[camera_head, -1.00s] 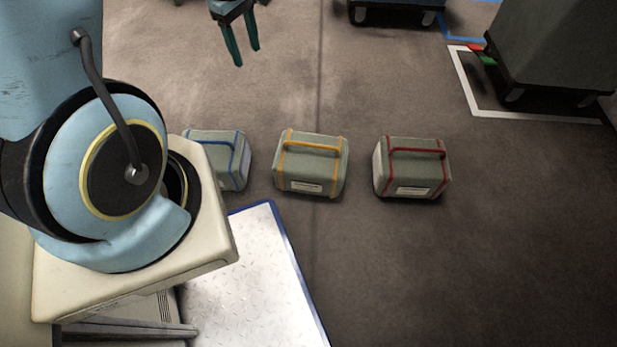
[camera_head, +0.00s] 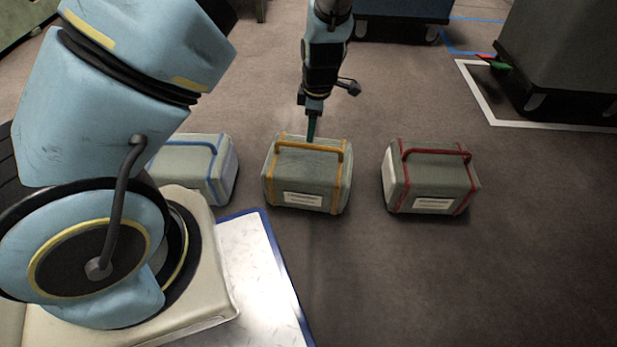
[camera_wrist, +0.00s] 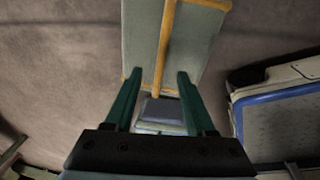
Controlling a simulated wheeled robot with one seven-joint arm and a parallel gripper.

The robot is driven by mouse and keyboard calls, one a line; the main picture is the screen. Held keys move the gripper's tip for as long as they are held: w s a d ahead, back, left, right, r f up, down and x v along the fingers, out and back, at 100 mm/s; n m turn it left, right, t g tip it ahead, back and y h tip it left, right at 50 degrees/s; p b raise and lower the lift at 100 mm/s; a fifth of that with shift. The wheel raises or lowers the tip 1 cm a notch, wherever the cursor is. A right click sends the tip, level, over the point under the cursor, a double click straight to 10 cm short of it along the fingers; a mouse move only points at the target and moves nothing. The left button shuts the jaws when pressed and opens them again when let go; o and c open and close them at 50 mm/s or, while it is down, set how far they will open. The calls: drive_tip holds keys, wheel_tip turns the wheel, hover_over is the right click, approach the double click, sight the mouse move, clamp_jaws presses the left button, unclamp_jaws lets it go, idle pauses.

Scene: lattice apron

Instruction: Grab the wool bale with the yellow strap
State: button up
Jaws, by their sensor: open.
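The wool bale with the yellow strap (camera_head: 307,180) is a grey-green block with a yellow handle on top and a white label on its front. It stands on the floor as the middle one of three bales. My gripper (camera_head: 311,137) is at the back of its top in the head view. In the wrist view the open fingers (camera_wrist: 158,75) lie either side of the yellow handle (camera_wrist: 165,45), with the bale (camera_wrist: 200,45) beyond them. I cannot tell whether the fingers touch the bale.
The blue-strapped bale (camera_head: 205,170) stands to the left and the red-strapped bale (camera_head: 432,178) to the right, both apart from the middle one. A blue-edged metal plate (camera_head: 255,285) lies in front. Dark wheeled carts (camera_head: 405,10) stand behind.

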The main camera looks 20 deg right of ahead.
sight(309, 145)
drive_tip(key=f+b, duration=0.2)
drive_tip(key=f, duration=0.1)
drive_tip(key=w+f+b, duration=0.1)
drive_tip(key=f+b, duration=0.1)
drive_tip(key=f, duration=0.1)
drive_tip(key=f+b, duration=0.2)
drive_tip(key=f, duration=0.1)
drive_tip(key=shift+w+a, duration=0.15)
drive_tip(key=shift+w, duration=0.05)
drive_tip(key=shift+r, duration=0.1)
clamp_jaws()
idle(1.1)
